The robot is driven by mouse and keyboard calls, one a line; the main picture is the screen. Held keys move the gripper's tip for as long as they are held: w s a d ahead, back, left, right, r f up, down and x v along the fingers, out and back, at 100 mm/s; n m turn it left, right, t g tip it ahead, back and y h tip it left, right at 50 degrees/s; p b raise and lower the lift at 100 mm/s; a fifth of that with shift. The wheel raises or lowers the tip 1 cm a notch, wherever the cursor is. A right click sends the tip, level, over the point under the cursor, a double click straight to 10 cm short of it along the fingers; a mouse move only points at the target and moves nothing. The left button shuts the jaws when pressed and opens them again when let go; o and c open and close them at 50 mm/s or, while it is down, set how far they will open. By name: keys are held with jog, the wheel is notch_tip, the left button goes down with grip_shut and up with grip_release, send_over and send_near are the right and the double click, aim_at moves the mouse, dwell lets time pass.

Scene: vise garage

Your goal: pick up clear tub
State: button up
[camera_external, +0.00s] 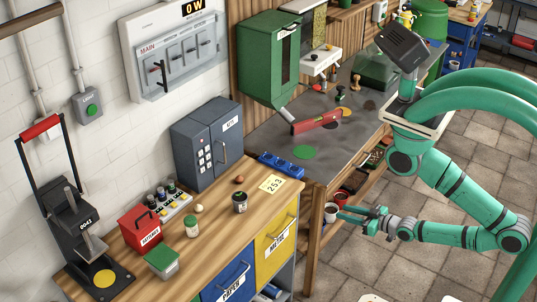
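A small clear tub with a green lid (162,262) stands on the wooden workbench near its front left edge, beside the red box. My gripper (343,214) is at the right, beside the grey-topped table and below its top, well away from the tub. Its fingers point left and look parted, with nothing seen between them.
A grey cabinet (206,143) stands behind. A black press (75,225) is at left. Bench wood is clear right of the tub.

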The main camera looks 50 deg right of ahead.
jog(key=shift+o, duration=0.4)
jog(key=o, duration=1.4)
jog(key=shift+o, duration=0.2)
